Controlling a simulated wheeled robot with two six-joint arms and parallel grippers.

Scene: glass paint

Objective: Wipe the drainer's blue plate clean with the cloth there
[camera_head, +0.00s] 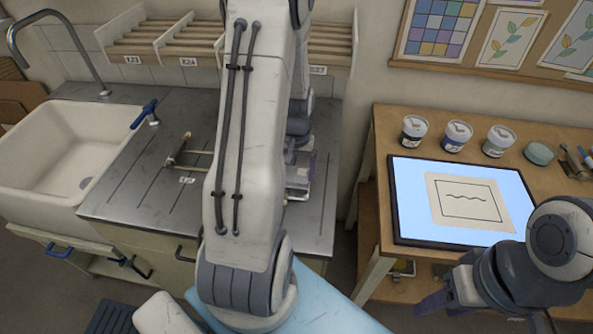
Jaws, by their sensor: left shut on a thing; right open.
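The steel draining board (130,190) lies right of the sink, its middle covered by my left arm. On it is a small wooden-ended rack (178,149) with a label in front, running behind that arm. I cannot make out the blue plate or the cloth in this view. My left gripper (299,183) is low over the right part of the board, mostly hidden by its own arm. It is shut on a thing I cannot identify. My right gripper (438,288) is open in front of the light table's near edge, at the lower right.
A white sink (60,150) with a tap is at the left. Wooden shelf racks (190,38) hang behind.

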